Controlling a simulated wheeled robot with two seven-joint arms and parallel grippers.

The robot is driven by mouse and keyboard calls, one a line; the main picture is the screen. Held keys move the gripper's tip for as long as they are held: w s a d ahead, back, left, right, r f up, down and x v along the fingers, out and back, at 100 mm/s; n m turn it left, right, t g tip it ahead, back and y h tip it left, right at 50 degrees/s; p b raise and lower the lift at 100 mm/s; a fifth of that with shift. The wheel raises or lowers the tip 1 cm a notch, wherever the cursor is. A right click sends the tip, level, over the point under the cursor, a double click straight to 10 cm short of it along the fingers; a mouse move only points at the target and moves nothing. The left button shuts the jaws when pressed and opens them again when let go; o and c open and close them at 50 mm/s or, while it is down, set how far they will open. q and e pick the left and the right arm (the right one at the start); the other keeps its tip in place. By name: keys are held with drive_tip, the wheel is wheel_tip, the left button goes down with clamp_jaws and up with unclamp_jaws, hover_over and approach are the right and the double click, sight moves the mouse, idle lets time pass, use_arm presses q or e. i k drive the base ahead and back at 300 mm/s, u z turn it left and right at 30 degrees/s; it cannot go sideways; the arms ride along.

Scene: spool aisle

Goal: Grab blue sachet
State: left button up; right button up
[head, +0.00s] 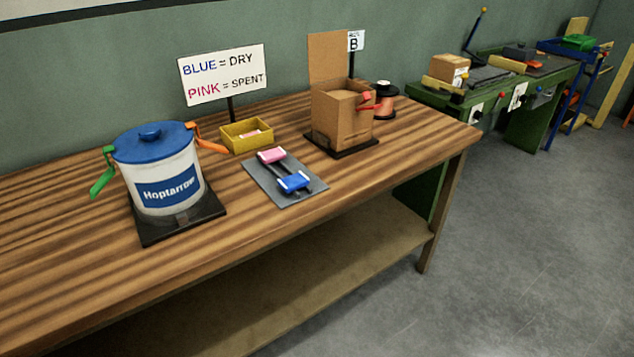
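The blue sachet (293,182) lies on a grey mat (257,180) on the wooden table, towards the mat's front end. A pink sachet (271,155) lies behind it on the same mat. Dark strips show on the mat between the two. A sign (222,75) behind reads "BLUE = DRY, PINK = SPENT". Neither of my grippers shows in the head view.
A white tub (166,186) with a blue lid and green and orange clips stands left on a black base. A yellow tray (246,137) is behind the mat. An open cardboard box (341,117) and a spool (385,100) stand right. The table front is clear.

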sight(291, 184)
drive_tip(key=z, duration=1.65)
drive_tip(key=i, duration=2.55)
drive_tip(key=u, duration=2.2)
